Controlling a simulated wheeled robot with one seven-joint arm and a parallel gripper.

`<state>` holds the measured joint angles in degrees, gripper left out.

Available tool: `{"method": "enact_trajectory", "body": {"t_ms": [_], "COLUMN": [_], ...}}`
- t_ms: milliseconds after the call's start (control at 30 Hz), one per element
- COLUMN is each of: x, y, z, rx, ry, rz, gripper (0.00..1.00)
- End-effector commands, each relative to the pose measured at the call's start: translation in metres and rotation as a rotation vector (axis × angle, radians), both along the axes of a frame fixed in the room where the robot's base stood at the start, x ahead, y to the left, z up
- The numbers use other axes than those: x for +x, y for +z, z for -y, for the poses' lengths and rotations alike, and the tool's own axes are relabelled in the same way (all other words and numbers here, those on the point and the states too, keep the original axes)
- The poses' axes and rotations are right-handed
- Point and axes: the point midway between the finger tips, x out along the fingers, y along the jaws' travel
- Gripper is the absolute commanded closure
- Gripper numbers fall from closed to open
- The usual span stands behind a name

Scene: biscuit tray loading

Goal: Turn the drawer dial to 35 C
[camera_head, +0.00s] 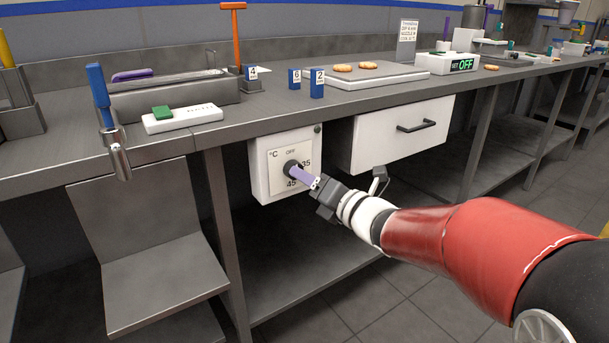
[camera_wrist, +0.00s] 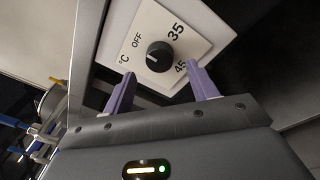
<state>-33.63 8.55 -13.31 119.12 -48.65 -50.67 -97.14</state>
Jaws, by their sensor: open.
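The drawer dial (camera_wrist: 160,57) is a round black knob on a square white plate marked °C, OFF, 35 and 45. A small pale mark on the knob seems to face the OFF side, but it is too small to be sure. In the head view the dial (camera_head: 291,167) sits on a white box under the bench, partly covered by my gripper. My gripper (camera_wrist: 163,82) has its two purple fingers spread apart, one to each side below the knob, with nothing between them. In the head view my gripper (camera_head: 303,178) is right in front of the dial; contact cannot be told.
A white drawer (camera_head: 370,143) with a black handle (camera_head: 416,126) is to the right of the dial box. A grey bench leg (camera_head: 222,200) stands close on the left. The bench top above holds a tray of biscuits (camera_head: 395,75) and several tools. A lower shelf (camera_head: 300,245) lies below.

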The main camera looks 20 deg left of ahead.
Motion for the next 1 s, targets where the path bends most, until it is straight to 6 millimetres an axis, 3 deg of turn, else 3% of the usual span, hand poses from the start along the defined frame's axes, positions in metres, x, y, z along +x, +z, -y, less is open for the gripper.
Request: {"method": "enact_trajectory", "body": {"t_ms": [200, 567, 900, 1000], "x": [0.016, 0.019, 0.019, 0.019], "y": [0.001, 0.000, 0.000, 0.000], "z": [-0.023, -0.027, -0.027, -0.027], "rx": [-0.001, 0.001, 0.001, 0.002], "ry": [-0.001, -0.004, -0.004, -0.004], "rz": [-0.001, -0.002, -0.002, -0.004], "gripper": [0.42, 0.42, 0.86, 0.86]}}
